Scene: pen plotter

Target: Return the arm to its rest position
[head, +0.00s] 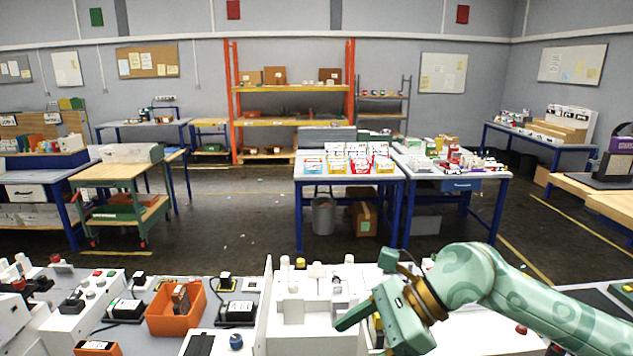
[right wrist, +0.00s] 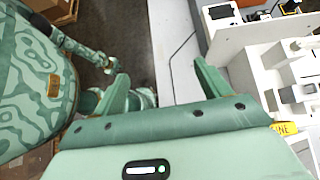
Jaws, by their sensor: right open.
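My right arm comes in from the right in the head view, bent over the front bench. Its green gripper (head: 358,326) is in front of the white machine (head: 292,312), which looks like the plotter, and hides part of it. In the right wrist view the two fingers of my right gripper (right wrist: 160,75) stand wide apart with nothing between them. The white machine (right wrist: 236,42) stands to the right of the fingers there, apart from them. My left gripper is not in the head view.
An orange bin (head: 177,312) and small devices crowd the bench left of the machine. A bench edge (right wrist: 172,60) and dark floor show beyond the fingers. Patterned green parts of my own body lie at the left of the wrist view. Tables with boxes (head: 350,172) stand farther back.

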